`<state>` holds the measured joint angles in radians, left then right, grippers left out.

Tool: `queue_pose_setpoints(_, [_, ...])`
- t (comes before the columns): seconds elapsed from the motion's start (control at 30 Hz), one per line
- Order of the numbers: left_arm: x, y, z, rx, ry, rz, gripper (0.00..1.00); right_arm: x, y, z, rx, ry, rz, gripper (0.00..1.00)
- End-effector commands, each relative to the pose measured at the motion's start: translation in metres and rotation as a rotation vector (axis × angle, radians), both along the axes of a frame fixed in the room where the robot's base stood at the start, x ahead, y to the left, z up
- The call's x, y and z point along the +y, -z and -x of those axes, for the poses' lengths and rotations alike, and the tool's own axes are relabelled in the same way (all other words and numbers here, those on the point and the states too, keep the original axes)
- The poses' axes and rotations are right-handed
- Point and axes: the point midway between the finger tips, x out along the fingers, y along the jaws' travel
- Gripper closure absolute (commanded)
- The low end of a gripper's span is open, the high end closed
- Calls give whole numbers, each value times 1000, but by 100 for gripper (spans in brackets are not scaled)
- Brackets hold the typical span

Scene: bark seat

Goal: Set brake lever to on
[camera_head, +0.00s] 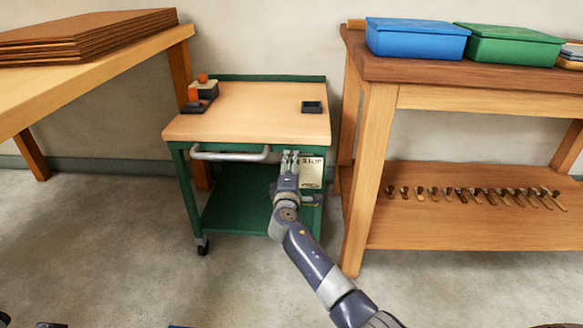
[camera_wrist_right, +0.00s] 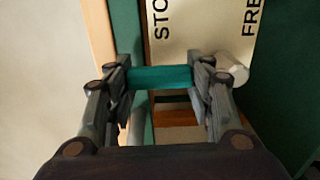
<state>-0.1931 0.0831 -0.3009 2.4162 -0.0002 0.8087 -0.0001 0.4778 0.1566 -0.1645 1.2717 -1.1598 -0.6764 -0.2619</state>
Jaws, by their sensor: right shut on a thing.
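The green cart (camera_head: 245,125) has a pale label plate (camera_head: 312,172) at the right of its front. In the right wrist view the plate (camera_wrist_right: 205,25) shows the partial words "STO" and "FRE", turned sideways. My right gripper (camera_head: 290,157) is at the cart's front, beside the plate. In the right wrist view its fingers (camera_wrist_right: 162,80) are closed against both ends of a teal bar (camera_wrist_right: 160,77), which appears to be the brake lever. A pale round knob-like part (camera_wrist_right: 231,66) sits behind the right finger. The lever's pivot is hidden. My left gripper is out of view.
The cart has a grey push handle (camera_head: 232,154), a small tool block (camera_head: 203,90) and a dark square holder (camera_head: 313,107) on top. A wooden bench (camera_head: 470,98) stands close on the right and a table (camera_head: 80,80) on the left.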

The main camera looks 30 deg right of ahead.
Motion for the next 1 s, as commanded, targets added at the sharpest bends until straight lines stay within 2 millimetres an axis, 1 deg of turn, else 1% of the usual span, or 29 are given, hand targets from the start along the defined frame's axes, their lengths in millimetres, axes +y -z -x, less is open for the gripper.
queue_pose_setpoints(0.03, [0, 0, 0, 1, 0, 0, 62, 1, 0, 0, 1, -3, 6, 47])
queue_pose_setpoints(0.07, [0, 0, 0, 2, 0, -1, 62, 1, 0, 0, 1, -3, 6, 42])
queue_pose_setpoints(0.4, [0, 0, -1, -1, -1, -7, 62, 1, 0, 0, 0, -2, 2, 42])
queue_pose_setpoints(0.57, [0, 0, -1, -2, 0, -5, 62, 6, 1, 8, 1, -3, 0, 42])
queue_pose_setpoints(0.77, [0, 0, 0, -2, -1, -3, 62, 22, 2, 33, 1, -4, -1, 42])
queue_pose_setpoints(1.0, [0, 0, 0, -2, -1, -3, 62, 45, 2, 70, 1, -5, 0, 42])
